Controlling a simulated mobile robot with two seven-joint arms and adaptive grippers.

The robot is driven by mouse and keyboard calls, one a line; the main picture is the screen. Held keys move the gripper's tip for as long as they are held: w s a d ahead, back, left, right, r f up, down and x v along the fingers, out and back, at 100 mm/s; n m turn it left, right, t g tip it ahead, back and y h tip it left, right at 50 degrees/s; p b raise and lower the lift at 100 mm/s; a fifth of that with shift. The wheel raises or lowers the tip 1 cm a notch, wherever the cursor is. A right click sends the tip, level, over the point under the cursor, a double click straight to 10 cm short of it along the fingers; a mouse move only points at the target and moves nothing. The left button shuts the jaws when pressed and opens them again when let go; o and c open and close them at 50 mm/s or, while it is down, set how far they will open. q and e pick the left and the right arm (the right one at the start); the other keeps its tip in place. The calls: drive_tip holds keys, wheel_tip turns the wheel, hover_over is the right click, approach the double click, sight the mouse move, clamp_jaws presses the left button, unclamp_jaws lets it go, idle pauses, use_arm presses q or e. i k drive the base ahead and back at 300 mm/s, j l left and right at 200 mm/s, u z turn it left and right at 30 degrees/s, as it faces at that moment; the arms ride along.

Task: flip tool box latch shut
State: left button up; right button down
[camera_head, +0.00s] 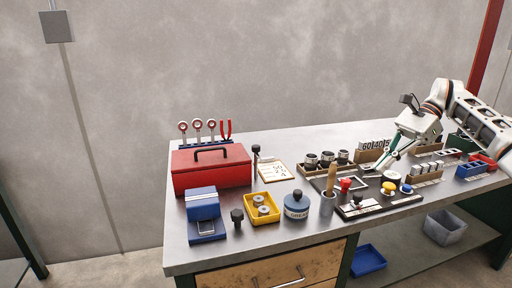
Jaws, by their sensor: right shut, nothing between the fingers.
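The red tool box (211,170) stands at the left back of the metal workbench, with its lid down and a black handle on top. Its latch is too small to make out in this view. My right gripper (379,167) comes in from the right and is shut and empty. It points down over the black tray area at the right of the bench, far from the tool box. My left gripper is not in view.
In front of the tool box stand a blue holder (204,216), a yellow tray (262,208) and a blue-grey grease pot (297,205). Several tools stand in a rack (204,131) behind it. The bench's front left corner is clear.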

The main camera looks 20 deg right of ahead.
sight(255, 148)
drive_tip(key=i+j, duration=0.2)
drive_tip(key=i, duration=0.3)
drive_tip(key=i+j, duration=0.25)
drive_tip(key=i, duration=0.25)
